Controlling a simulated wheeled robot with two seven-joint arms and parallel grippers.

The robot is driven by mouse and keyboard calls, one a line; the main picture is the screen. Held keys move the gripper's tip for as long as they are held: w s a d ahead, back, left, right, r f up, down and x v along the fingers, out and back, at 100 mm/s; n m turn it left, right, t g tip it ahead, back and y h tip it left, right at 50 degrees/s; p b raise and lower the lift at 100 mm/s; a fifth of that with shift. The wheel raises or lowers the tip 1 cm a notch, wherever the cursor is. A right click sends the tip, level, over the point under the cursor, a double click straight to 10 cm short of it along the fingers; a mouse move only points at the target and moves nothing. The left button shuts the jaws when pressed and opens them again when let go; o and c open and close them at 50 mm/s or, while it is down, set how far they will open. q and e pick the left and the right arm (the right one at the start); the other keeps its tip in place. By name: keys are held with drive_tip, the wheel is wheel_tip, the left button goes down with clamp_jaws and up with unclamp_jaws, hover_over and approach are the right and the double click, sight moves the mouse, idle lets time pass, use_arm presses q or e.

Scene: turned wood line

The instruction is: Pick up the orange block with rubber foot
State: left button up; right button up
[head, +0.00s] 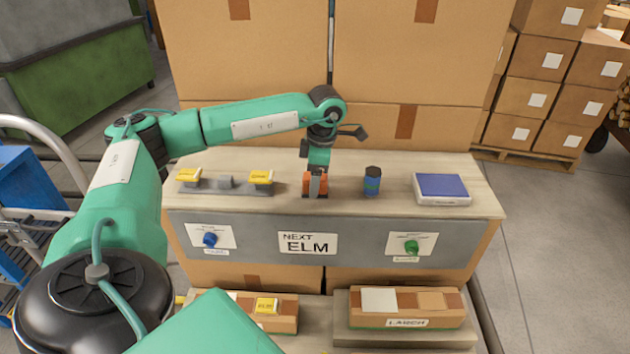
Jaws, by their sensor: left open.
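The orange block (309,186) stands on the wooden top of the bench, near its middle. Its lower edge looks dark. My left gripper (317,180) points straight down over the block, its fingers at the block's upper part. It is open; whether the fingers touch the block cannot be told. The gripper hides part of the block. My right gripper is not in view.
A grey rack (226,184) with yellow tags stands left of the block. A blue jar (372,183) and a blue-topped box (441,188) stand to the right. Large cartons (420,60) rise behind.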

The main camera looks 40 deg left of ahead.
use_arm(q)
drive_tip(key=shift+f, duration=0.25)
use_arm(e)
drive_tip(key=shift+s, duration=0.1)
use_arm(q)
drive_tip(key=c, duration=1.1)
drive_tip(key=shift+r, duration=0.1)
